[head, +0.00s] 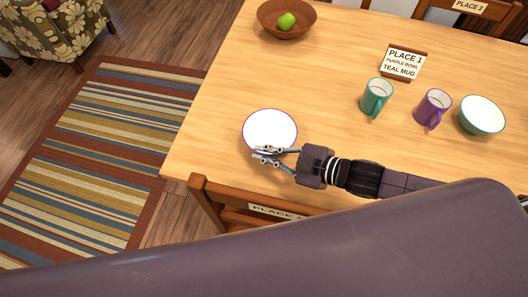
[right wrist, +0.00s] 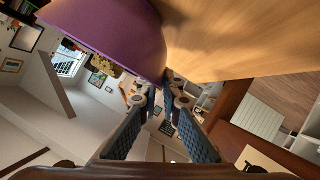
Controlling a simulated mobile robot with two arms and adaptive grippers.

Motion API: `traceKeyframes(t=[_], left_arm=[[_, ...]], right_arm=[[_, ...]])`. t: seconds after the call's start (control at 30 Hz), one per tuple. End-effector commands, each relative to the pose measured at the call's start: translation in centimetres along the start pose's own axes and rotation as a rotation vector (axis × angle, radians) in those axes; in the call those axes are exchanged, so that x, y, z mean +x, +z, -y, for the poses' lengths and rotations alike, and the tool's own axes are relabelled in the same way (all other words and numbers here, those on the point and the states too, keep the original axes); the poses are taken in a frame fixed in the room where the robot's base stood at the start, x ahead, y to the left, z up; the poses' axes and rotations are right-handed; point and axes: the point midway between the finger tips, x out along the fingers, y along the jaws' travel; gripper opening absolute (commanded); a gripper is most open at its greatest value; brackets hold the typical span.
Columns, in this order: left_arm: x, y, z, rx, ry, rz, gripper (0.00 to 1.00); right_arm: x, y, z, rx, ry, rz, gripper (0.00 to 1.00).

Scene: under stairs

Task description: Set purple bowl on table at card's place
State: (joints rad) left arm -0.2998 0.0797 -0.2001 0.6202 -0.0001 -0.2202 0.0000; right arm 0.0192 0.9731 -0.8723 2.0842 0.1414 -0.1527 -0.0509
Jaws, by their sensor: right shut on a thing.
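The purple bowl (head: 270,129), white inside with a purple rim, is upright at the table's near left corner. Its purple outside fills the upper left of the right wrist view (right wrist: 112,32). My right gripper (head: 266,153) is shut on the bowl's near rim; whether the bowl touches the table is unclear. The card (head: 404,62) stands on the table and reads "PLACE 1, PURPLE BOWL, TEAL MUG". The wooden table (head: 330,60) spans the right of the head view. My left gripper is not in view.
A teal mug (head: 377,97), a purple mug (head: 433,108) and a teal-rimmed bowl (head: 482,115) stand at right. A brown bowl (head: 262,22) holds a green apple (head: 286,21). A chair (head: 205,200) with a partly hidden "PLACE" label is at the near edge. The table's middle is clear.

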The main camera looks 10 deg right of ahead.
Motion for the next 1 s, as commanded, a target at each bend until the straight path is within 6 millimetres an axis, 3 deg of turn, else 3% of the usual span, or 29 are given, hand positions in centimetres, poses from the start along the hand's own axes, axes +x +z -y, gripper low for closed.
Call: traceKeyframes(t=[0.4,0.6,1.0], left_arm=[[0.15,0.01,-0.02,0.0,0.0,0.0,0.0],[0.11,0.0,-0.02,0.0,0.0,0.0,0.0],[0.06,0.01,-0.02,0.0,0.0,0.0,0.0]], right_arm=[[0.29,0.38,0.2,-0.003,0.002,-0.004,0.0],[0.25,0.46,0.26,-0.001,0.001,-0.001,0.23],[-0.49,0.36,0.12,-0.001,0.001,0.002,0.23]])
